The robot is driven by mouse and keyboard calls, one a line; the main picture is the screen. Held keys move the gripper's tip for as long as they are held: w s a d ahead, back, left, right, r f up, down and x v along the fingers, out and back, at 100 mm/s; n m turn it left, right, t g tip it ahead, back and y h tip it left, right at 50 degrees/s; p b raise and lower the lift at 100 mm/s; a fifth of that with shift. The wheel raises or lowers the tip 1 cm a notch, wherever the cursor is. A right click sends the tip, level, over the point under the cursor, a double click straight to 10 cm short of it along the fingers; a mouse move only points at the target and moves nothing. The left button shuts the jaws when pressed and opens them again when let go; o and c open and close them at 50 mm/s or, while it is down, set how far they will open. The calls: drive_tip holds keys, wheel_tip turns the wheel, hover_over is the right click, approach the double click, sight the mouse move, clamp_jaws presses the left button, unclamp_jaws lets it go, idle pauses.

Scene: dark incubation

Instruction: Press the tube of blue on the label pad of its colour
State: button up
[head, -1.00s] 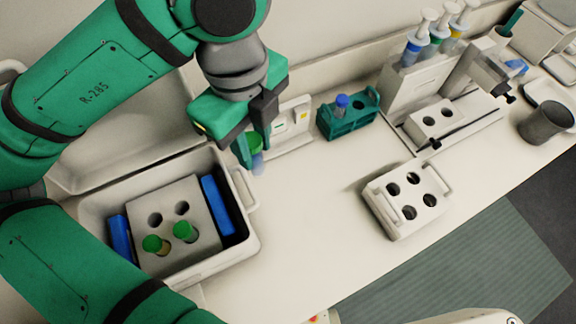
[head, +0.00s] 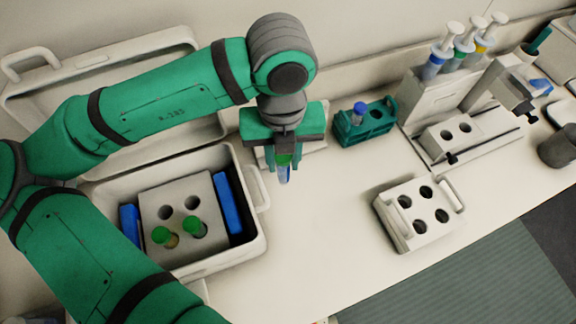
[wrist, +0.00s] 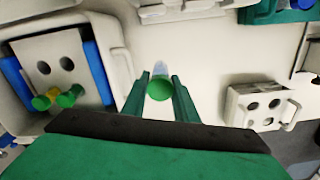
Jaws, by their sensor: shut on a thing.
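My gripper (head: 283,158) is shut on a green-capped tube (head: 284,174) with a clear, bluish body. The tube hangs roughly upright above the bench, in front of the white label stand (head: 318,139), which my gripper mostly hides. In the wrist view the tube's green cap (wrist: 160,89) sits between my fingers (wrist: 160,100), with its pale blue end beyond. Part of the white stand shows at the top of the wrist view (wrist: 182,10). I cannot make out its coloured pads now.
A white bin (head: 258,240) at left holds a grey block (head: 180,222) with two green-capped tubes and blue packs. A teal rack (head: 366,127) with a blue-capped tube stands to the right. A white four-hole rack (head: 420,210) is farther right. The bench between is clear.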

drive_tip(key=w+a, duration=0.2)
drive_tip(key=w, duration=0.5)
drive_tip(key=shift+a, duration=0.2)
drive_tip(key=shift+w+a, duration=0.15)
drive_tip(key=shift+w, duration=0.45)
idle(0.7)
drive_tip(key=shift+s, duration=0.15)
idle(0.5)
drive_tip(key=shift+s+d, duration=0.35)
drive_tip(key=shift+s, duration=0.7)
drive_tip(key=shift+s+d, duration=0.4)
drive_tip(key=shift+s, duration=0.7)
drive_tip(key=shift+s+d, duration=0.35)
drive_tip(key=shift+s, duration=0.7)
